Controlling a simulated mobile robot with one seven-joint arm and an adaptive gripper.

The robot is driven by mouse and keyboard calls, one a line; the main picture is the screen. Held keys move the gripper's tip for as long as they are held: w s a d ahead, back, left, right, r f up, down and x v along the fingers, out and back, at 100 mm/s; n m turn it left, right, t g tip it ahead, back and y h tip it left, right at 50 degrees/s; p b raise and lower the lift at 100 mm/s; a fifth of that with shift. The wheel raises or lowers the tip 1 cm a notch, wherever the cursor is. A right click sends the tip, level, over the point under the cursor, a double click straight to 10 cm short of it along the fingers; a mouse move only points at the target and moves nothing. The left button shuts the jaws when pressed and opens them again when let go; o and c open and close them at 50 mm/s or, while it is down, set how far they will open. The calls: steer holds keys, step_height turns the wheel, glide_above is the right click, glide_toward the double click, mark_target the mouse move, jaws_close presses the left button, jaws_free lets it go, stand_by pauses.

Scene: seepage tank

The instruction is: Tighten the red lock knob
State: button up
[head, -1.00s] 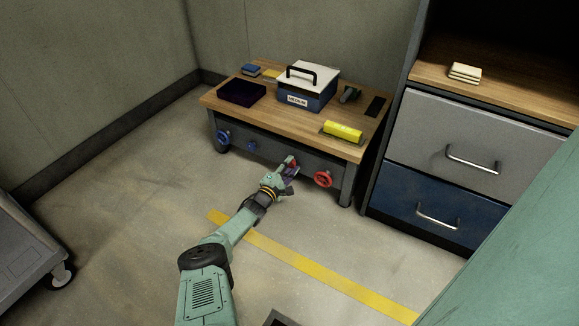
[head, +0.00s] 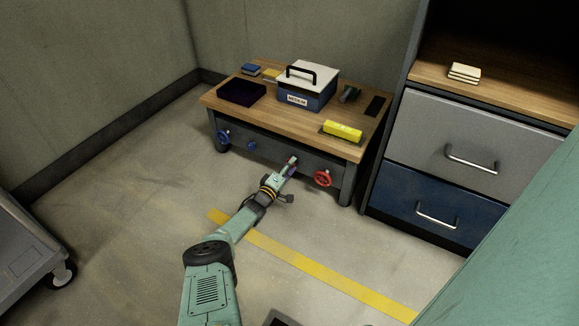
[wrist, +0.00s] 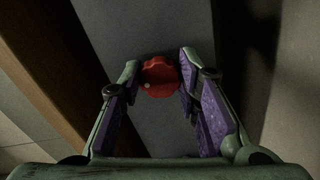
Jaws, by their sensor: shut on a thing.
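The red lock knob (wrist: 160,77) shows in the wrist view as a lobed red disc with a pale dot near its lower left edge, on the grey front panel of the workbench. My gripper (wrist: 160,74) has its two purple-padded fingers on either side of the knob, shut on it. In the head view my gripper (head: 290,165) reaches the bench front just left of the red handwheel (head: 323,179). The knob is mostly hidden there behind the gripper.
The wooden-topped workbench (head: 220,102) carries a lidded box (head: 307,88), a dark tray (head: 242,93) and a yellow block (head: 343,131). A blue handwheel (head: 223,137) and blue knob (head: 252,146) sit farther left. A drawer cabinet (head: 440,135) stands right. Floor before the bench is clear.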

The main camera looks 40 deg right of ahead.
stand_by(0.4)
steer(key=o, duration=1.2)
steer(key=shift+a, duration=0.1)
steer(key=v, duration=1.1)
steer(key=shift+s+a, duration=0.15)
steer(key=shift+a, duration=0.25)
